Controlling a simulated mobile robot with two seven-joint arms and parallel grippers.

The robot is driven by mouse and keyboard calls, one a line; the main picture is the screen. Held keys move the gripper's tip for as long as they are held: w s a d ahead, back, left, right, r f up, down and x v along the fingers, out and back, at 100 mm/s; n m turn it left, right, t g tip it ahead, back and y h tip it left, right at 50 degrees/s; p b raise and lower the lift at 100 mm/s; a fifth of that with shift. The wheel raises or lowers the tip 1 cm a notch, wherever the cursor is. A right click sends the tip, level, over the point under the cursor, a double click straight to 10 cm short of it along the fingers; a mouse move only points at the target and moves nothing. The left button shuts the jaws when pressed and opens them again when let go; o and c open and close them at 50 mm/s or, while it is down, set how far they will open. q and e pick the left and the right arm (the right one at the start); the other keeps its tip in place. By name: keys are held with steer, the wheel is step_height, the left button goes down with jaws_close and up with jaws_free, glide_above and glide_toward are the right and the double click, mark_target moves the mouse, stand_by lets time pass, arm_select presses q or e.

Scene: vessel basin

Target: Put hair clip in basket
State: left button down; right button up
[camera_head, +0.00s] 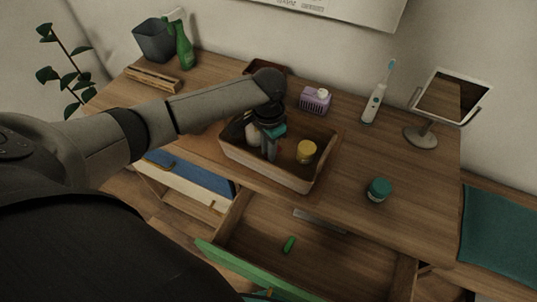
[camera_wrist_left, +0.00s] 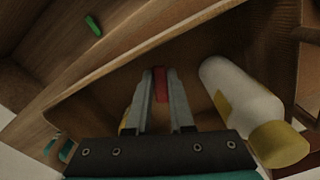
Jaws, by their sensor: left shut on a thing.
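The basket (camera_head: 262,172) is a brown open-topped box on the wooden desk; its wall also shows in the left wrist view (camera_wrist_left: 105,82). My left gripper (camera_head: 271,153) reaches down inside the basket. In the left wrist view its fingers (camera_wrist_left: 160,88) are shut on a small red piece (camera_wrist_left: 160,83), seemingly the hair clip, which is mostly hidden between them. Beside the gripper in the basket are a white bottle with a yellow cap (camera_wrist_left: 240,100) and a yellow jar (camera_head: 306,152). A small green piece (camera_head: 289,244) lies in the open drawer. My right gripper is not in view.
A purple box (camera_head: 315,99), an electric toothbrush (camera_head: 373,104), a mirror on a stand (camera_head: 421,135) and a teal jar (camera_head: 378,190) stand on the desk. The open drawer (camera_head: 330,255) juts out below the basket. The desk right of the basket is mostly clear.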

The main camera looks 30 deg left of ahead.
arm_select(q)
steer(key=shift+f, duration=1.05)
steer(key=shift+f, duration=0.2)
steer(key=c, duration=0.8)
jaws_free()
steer(key=shift+r, duration=0.15)
step_height(320, 180, up, 12)
steer(key=p, duration=0.2)
